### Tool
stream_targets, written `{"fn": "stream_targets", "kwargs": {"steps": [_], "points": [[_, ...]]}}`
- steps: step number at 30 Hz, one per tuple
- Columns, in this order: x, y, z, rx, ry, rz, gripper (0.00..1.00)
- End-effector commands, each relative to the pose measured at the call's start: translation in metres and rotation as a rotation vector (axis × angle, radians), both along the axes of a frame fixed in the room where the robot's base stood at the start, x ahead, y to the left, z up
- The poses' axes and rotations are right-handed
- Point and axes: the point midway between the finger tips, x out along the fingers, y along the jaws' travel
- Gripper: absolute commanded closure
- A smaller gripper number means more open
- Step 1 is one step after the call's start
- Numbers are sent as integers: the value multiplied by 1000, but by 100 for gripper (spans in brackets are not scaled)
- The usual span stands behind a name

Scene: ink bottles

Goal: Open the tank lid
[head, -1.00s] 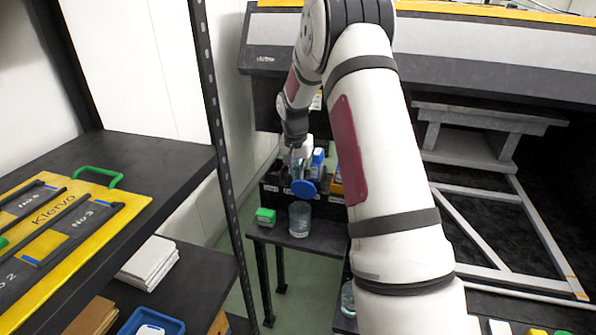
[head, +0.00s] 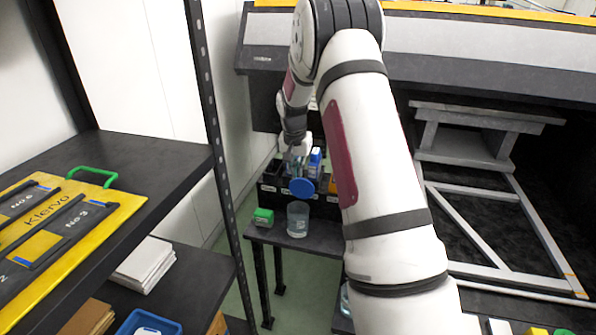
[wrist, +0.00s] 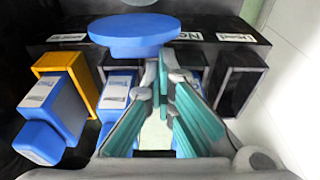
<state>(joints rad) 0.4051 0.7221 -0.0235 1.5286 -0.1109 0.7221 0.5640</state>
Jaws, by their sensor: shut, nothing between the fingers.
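A round blue lid (head: 302,187) shows as a disc at the front of the black ink tank box (head: 268,190). In the wrist view the lid (wrist: 134,34) lies just beyond my fingers, at the upper middle. I cannot tell whether they touch, or how the lid is attached. My gripper (head: 297,160) is shut and empty, close by the lid; its teal finger pads (wrist: 165,100) show in the wrist view. A blue bottle (wrist: 50,120) sits by a yellow-framed slot at left, and another blue bottle (wrist: 118,100) is partly hidden behind the fingers.
A clear container (head: 298,219) and a green box (head: 263,217) stand on the dark bench below the lid. Black slots (wrist: 238,85) with white labels are at right in the wrist view. A shelf with a yellow board (head: 120,215) is at left. Grey framework (head: 490,220) fills the right.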

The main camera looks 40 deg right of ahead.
Motion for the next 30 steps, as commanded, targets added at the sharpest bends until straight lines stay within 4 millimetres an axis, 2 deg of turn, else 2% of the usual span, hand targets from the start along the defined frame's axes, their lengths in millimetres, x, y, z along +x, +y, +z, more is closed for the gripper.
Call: {"fn": "stream_targets", "kwargs": {"steps": [10, 14, 20, 30], "points": [[-10, 11, -1, 5, 9, 0, 100], [-12, 11, 8, 5, 9, 0, 100], [-19, 12, 44, 1, 1, 2, 100], [-29, 26, 110, -1, -2, 2, 100]]}}
